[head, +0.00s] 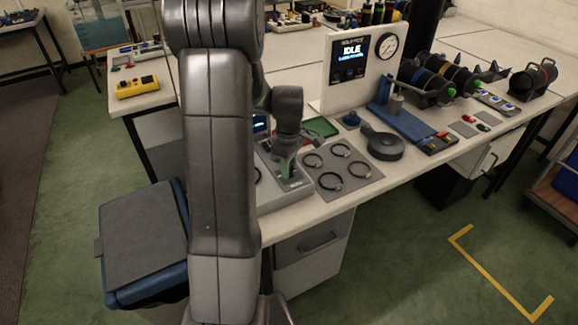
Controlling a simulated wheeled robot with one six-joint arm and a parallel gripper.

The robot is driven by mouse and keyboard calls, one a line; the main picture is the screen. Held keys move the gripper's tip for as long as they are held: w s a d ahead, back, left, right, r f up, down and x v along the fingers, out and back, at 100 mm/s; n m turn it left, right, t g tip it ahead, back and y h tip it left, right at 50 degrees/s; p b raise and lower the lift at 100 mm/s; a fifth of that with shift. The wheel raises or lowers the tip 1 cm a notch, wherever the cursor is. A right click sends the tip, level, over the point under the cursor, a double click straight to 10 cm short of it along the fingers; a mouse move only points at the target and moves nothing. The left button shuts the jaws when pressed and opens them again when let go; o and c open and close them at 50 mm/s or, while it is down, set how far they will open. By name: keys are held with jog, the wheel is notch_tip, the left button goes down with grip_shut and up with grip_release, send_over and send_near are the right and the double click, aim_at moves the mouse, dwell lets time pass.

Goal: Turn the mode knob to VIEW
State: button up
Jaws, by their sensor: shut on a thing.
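My gripper (287,172) points down over a grey control box (280,201) at the front edge of the bench. Its jaws are shut on the mode knob on top of that box. The knob itself is hidden by the jaws, and its pointer and the VIEW mark are too small or covered to read. A small lit blue screen (261,124) shows behind the gripper, partly covered by my arm.
A grey mat (342,167) with several dark rings lies right of the box. A white panel (362,65) reads IDLE and carries a round gauge (387,45). A dark round base (385,146) and a blue stand (405,122) stand farther right. A green tray (321,127) lies behind.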

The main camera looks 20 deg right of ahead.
dwell(0.5)
jog(key=o, duration=1)
notch_tip(320, 180, up, 14)
jog(key=shift+f, duration=0.2)
notch_tip(320, 180, down, 14)
jog(key=shift+r, duration=0.15)
dwell(0.4)
jog(key=shift+r, duration=0.1)
